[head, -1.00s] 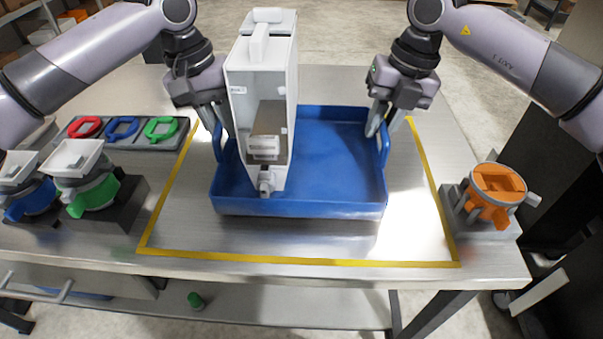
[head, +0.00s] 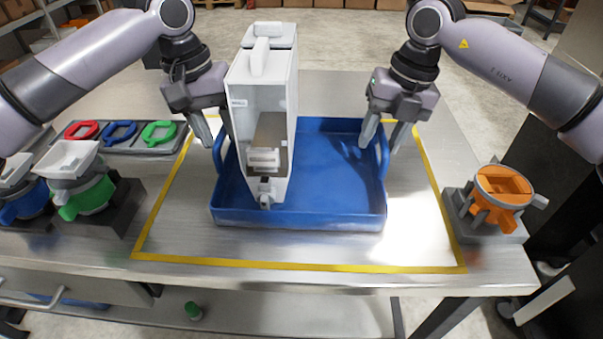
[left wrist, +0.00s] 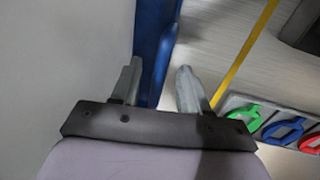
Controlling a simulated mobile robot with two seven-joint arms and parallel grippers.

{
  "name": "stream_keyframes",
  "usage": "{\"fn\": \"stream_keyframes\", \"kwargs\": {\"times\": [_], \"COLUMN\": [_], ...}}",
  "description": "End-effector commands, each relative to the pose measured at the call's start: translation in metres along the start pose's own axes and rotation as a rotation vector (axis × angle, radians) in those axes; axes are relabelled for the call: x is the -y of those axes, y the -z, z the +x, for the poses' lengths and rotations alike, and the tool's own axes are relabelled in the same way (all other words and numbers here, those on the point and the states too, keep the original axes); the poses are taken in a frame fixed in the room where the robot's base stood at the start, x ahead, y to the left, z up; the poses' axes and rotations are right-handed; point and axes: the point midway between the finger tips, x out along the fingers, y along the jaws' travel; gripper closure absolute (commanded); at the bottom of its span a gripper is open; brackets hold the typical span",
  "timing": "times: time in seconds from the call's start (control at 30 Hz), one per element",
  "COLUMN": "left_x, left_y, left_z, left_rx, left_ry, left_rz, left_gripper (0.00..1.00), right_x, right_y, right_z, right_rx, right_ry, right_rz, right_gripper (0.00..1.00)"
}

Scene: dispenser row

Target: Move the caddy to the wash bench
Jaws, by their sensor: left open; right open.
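The caddy, a blue tray (head: 320,219) with a raised handle at each side, sits on the steel bench (head: 190,235) inside a yellow tape outline. A tall white dispenser (head: 265,80) stands in its left part. I cannot tell whether the fingers touch the handles.
An orange-topped holder (head: 500,190) stands at the right. Green and blue valve-like units with white hoppers (head: 68,158) stand at the left. Behind them lies a grey tray with red, blue and green rings (head: 157,133). A small green item (head: 193,311) lies on the lower shelf.

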Motion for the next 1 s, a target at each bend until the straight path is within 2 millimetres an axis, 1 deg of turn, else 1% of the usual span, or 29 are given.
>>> {"fn": "stream_keyframes", "kwargs": {"times": [0.03, 0.3, 0.4, 0.5, 0.67, 0.77, 0.87, 1.0], "left_x": [-0.001, -0.001, 0.0, 0.0, 0.0, 0.0, 0.001, 0.001], "left_y": [0.001, 0.0, 0.001, 0.001, 0.0, 0.0, 0.0, 0.0], "left_z": [-0.009, -0.067, -0.085, -0.099, -0.109, -0.11, -0.11, -0.11], "left_rx": [-0.003, -0.003, -0.004, -0.003, -0.001, -0.001, -0.001, -0.001], "left_ry": [-0.002, -0.002, -0.002, -0.001, 0.0, 0.001, 0.001, 0.001], "left_rz": [0.001, 0.0, -0.002, -0.002, -0.001, -0.001, -0.001, -0.001], "left_gripper": [0.55, 0.55, 0.55, 0.55, 0.55, 0.55, 0.55, 0.55], "right_x": [-0.001, -0.001, -0.001, -0.001, -0.001, -0.001, -0.001, -0.001], "right_y": [0.0, 0.0, 0.0, 0.0, 0.0, 0.0, -0.001, -0.001], "right_z": [0.0, 0.0, 0.0, 0.0, -0.002, -0.011, -0.028, -0.059], "right_rx": [0.0, 0.0, 0.0, 0.0, 0.001, 0.002, 0.005, 0.005], "right_ry": [-0.001, -0.001, -0.001, -0.001, -0.002, -0.003, -0.003, -0.002], "right_rz": [-0.001, -0.001, -0.001, -0.001, -0.001, -0.001, -0.001, 0.0], "right_gripper": [0.55, 0.55, 0.55, 0.55, 0.55, 0.55, 0.55, 0.55]}}
